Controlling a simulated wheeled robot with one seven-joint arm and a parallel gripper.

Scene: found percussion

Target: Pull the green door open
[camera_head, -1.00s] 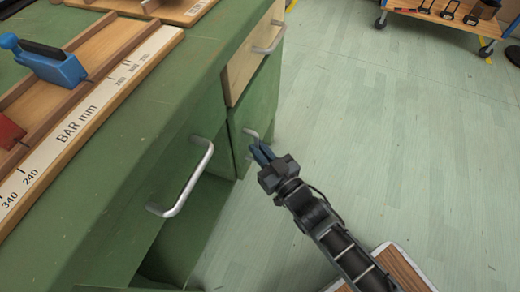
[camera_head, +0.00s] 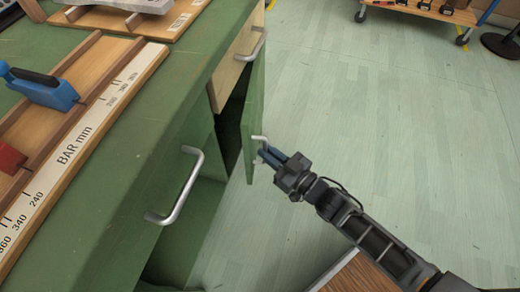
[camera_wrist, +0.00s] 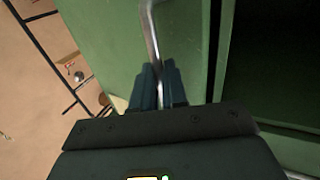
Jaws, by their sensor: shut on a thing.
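The green door (camera_head: 249,117) stands partly open from the green workbench in the head view, with a dark gap behind it. Its metal handle (camera_head: 258,138) is between the fingers of my gripper (camera_head: 271,155), which is shut on it. In the wrist view the green door (camera_wrist: 120,40) fills the middle, and the handle (camera_wrist: 152,40) runs down between the two blue fingertips of my gripper (camera_wrist: 160,85). The dark inside of the cabinet (camera_wrist: 275,60) shows at the right. The lower end of the handle is hidden by my gripper.
A green drawer front with a larger metal handle (camera_head: 180,188) is nearer, left of my gripper. A pale drawer (camera_head: 240,57) sits above the door. The floor (camera_head: 400,130) to the right is clear; a wheeled cart (camera_head: 425,12) stands at the back.

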